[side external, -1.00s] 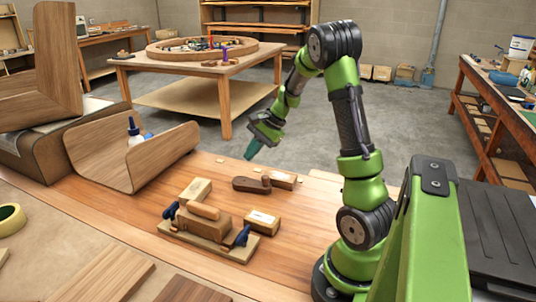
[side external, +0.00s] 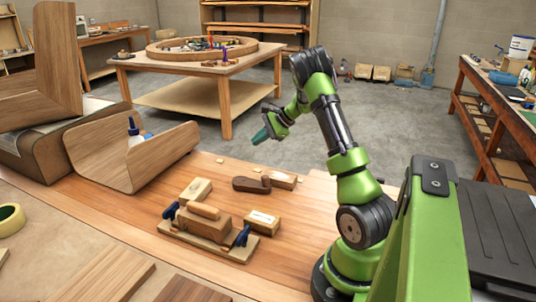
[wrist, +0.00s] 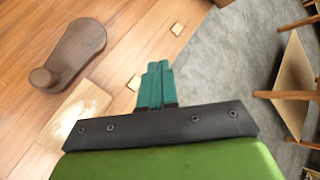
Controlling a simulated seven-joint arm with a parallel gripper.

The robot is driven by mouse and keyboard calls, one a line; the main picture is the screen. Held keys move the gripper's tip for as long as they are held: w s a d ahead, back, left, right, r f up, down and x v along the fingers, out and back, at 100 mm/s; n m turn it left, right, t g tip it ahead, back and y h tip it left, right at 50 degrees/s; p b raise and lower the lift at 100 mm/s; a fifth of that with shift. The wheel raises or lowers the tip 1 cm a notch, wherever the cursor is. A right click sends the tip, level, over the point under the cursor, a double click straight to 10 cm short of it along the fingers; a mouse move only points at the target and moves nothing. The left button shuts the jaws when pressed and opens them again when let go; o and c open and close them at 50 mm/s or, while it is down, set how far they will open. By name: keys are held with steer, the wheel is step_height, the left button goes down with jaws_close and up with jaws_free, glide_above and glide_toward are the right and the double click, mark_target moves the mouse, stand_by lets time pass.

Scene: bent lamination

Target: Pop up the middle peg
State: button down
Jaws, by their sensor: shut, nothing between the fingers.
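Several small pale square pegs sit in a row along the far edge of the wooden bench. In the side view I see a left one (side external: 219,160), the middle peg (side external: 257,169) and a right one (side external: 299,180). In the wrist view the middle peg (wrist: 133,83) lies just left of my fingertips, and the left peg (wrist: 176,28) is farther up. I cannot tell how far the pegs stand out. My gripper (side external: 259,137) is shut and empty, in the air above the far bench edge. Its teal fingers (wrist: 158,66) touch each other.
A dark wooden tool (side external: 249,185) and a pale block (side external: 282,180) lie close to the middle peg. A clamped wooden block on a board (side external: 205,226) and a bent wooden panel (side external: 135,158) are on the bench. Grey floor lies beyond the edge.

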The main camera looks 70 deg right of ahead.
mark_target(260, 170)
steer(key=shift+f, duration=4.2)
steer(key=shift+f, duration=0.1)
steer(key=shift+f, duration=0.35)
steer(key=shift+f, duration=0.45)
steer(key=shift+s+r, duration=0.1)
steer(key=shift+r, duration=3.3)
